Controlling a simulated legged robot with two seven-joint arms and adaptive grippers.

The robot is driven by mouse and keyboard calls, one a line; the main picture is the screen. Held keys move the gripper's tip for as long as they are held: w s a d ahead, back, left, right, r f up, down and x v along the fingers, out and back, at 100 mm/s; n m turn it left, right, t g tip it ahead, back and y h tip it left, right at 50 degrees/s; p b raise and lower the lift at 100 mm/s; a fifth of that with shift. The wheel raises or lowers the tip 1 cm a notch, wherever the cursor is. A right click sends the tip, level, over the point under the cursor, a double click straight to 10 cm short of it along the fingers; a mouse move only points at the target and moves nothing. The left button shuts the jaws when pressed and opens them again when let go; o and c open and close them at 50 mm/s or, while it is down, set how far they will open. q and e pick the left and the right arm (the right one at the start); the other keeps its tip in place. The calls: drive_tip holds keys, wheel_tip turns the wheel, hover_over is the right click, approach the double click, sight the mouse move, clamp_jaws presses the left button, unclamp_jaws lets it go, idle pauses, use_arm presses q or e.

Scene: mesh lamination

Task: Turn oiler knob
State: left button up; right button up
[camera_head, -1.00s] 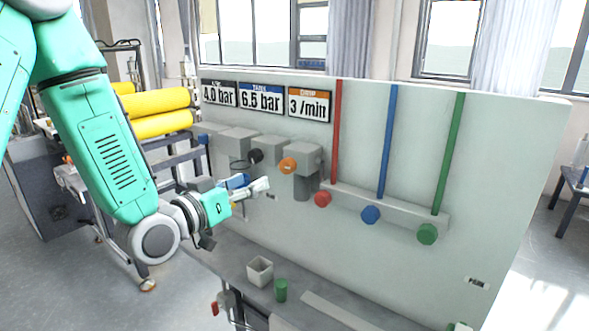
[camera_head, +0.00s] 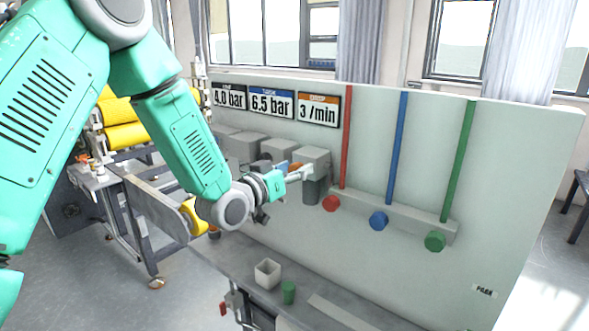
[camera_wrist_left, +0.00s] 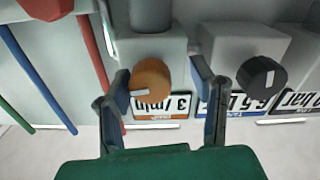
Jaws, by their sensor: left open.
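The oiler knob is the orange round knob (camera_wrist_left: 150,82) with a white pointer mark, on a grey block below the orange "3 /min" sign (camera_wrist_left: 160,105). In the head view, a little of the orange knob (camera_head: 296,165) shows behind my gripper. My left gripper (camera_head: 303,173) is open and in front of the panel at this knob. In the left wrist view its two fingers (camera_wrist_left: 158,88) stand on either side of the knob, with gaps between. Whether a finger touches the knob's block cannot be told. My right gripper is not in view.
A black knob (camera_wrist_left: 262,76) on a neighbouring block is close beside one finger. Red (camera_head: 331,203), blue (camera_head: 379,221) and green (camera_head: 435,241) knobs with coloured pipes are to the right. A white cup (camera_head: 267,273) and green cylinder (camera_head: 288,292) stand on the shelf below.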

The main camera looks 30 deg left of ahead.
use_arm(q)
drive_tip(key=shift+d+r, duration=0.1)
drive_tip(key=shift+d, duration=0.25)
drive_tip(key=c, duration=1.1)
drive_tip(key=shift+d, duration=0.1)
clamp_jaws()
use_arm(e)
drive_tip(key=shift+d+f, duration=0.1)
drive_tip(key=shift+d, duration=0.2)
use_arm(q)
drive_tip(key=shift+m, duration=0.3)
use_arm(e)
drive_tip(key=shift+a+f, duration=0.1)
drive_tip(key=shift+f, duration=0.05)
use_arm(q)
drive_tip(key=m+b, duration=0.3)
drive_tip(key=m, duration=0.1)
drive_tip(key=m+b, duration=0.4)
drive_tip(key=m, duration=0.2)
drive_tip(key=shift+d, duration=0.1)
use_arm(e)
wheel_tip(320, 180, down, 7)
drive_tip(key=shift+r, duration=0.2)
use_arm(q)
drive_tip(key=shift+f, duration=0.2)
